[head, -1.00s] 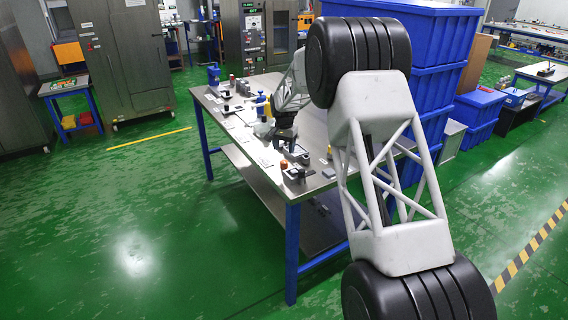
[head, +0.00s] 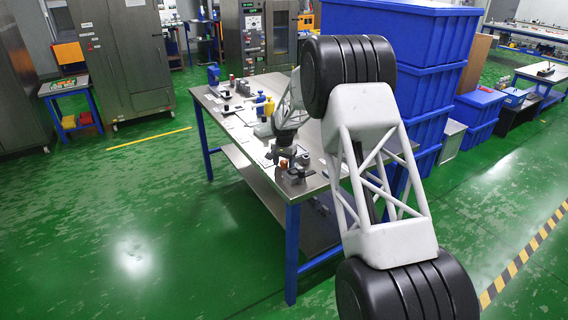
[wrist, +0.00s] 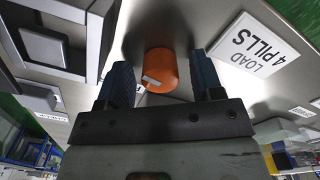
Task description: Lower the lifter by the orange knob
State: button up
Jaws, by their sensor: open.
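The orange knob (wrist: 160,68) shows in the wrist view as a short orange cylinder with a small pale mark on its side. My gripper (wrist: 164,82) is open, with one dark blue finger on each side of the knob and a visible gap to both. I cannot tell how far the fingertips reach along the knob. In the head view, my gripper (head: 289,158) is low over the near end of the bench, at a small grey device. The lifter itself cannot be made out clearly.
A white card reading "LOAD 4 PILLS" (wrist: 258,45) lies beside the knob. A grey block-like fixture (wrist: 43,47) is on the other side. Blue crates (head: 400,75) stand behind my arm.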

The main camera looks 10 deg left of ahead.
jog(key=c, duration=0.9)
